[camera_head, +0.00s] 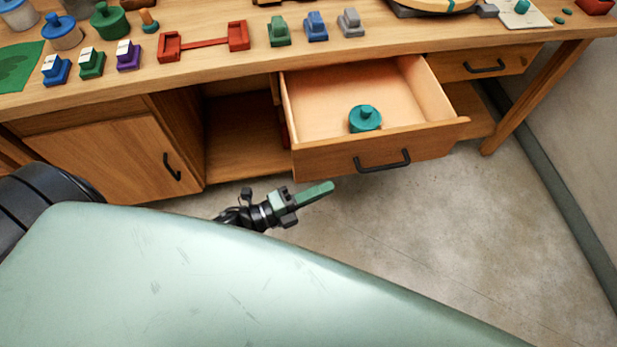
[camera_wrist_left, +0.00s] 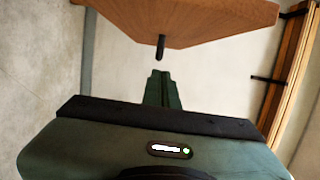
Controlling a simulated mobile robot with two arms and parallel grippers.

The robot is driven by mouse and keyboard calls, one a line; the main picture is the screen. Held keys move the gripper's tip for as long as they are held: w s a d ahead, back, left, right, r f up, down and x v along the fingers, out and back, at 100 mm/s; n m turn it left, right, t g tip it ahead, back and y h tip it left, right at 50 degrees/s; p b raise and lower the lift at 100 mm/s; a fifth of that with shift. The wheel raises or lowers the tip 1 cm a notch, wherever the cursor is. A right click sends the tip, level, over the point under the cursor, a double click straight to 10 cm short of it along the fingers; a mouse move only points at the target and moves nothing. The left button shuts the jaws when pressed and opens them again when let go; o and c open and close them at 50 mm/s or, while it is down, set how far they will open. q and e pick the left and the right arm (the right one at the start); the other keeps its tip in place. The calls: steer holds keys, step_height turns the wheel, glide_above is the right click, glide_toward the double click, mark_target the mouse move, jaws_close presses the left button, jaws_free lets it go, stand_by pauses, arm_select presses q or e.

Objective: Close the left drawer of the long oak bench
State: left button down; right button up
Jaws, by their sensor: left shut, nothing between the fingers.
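The long oak bench (camera_head: 190,78) spans the head view. Its left drawer (camera_head: 325,160) is pulled well out, with a dark bar handle (camera_head: 383,163) on its front. A teal round knobbed piece (camera_head: 365,119) lies inside. My left gripper (camera_head: 328,188) is shut and empty, with green fingers, just in front of and below the drawer front's left part, apart from it in the picture. In the left wrist view, the shut fingers (camera_wrist_left: 162,77) point toward the drawer front (camera_wrist_left: 190,18) and its handle (camera_wrist_left: 160,46), with a gap between. My right gripper is not in view.
A shut drawer (camera_head: 490,62) is to the right, and a shut cabinet door (camera_head: 105,155) to the left. Toy blocks and a red rack (camera_head: 203,40) stand on the bench top. The concrete floor (camera_head: 430,235) in front is clear.

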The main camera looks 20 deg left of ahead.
mark_target(354, 161)
arm_select(q)
steer(key=w, duration=0.4)
steer(key=w+p, duration=0.1)
steer(key=w, duration=0.1)
steer(key=shift+w+d, duration=0.25)
steer(key=shift+w, duration=0.1)
